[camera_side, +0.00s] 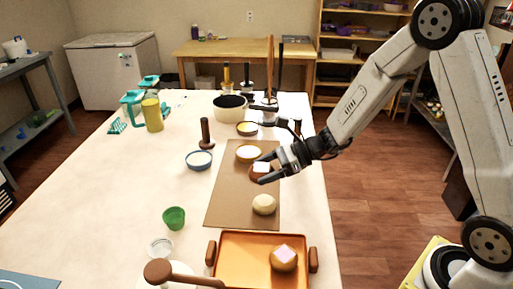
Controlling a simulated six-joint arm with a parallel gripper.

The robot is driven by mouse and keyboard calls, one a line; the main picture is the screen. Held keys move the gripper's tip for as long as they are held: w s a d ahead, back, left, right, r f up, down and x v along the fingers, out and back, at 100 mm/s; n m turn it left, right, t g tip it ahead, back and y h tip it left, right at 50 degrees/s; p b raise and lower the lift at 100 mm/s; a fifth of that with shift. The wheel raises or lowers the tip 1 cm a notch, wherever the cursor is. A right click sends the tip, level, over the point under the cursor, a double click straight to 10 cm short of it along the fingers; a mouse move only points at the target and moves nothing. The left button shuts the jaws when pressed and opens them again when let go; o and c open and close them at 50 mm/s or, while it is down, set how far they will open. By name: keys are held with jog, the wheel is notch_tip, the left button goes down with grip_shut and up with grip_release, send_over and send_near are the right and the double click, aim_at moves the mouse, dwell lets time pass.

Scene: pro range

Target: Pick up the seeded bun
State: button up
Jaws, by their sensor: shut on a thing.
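My gripper (264,168) is low over the brown board (230,190), its fingers around a small brown bun (257,176) with a white patch on top. The fingers are shut on this bun and partly hide it. I cannot tell whether it is lifted clear of the board. A pale round bun (264,204) lies on the board just in front of my gripper. Another brown bun (284,258) with a pale pinkish square on top sits in the orange tray (236,262). Seeds are too small to make out on any bun.
A blue bowl (199,160), a dark upright pestle-like tool (206,133) and a green cup (174,218) stand left of the board. A pot (230,108) is farther back. The table's left side is mostly clear.

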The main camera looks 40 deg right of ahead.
jog(key=shift+s+d+r, duration=0.1)
jog(key=shift+s+r, duration=0.1)
jog(key=shift+s, duration=0.25)
jog(key=shift+s+d+r, duration=0.1)
jog(key=shift+s+r, duration=0.05)
jog(key=shift+s, duration=0.25)
jog(key=shift+a, duration=0.1)
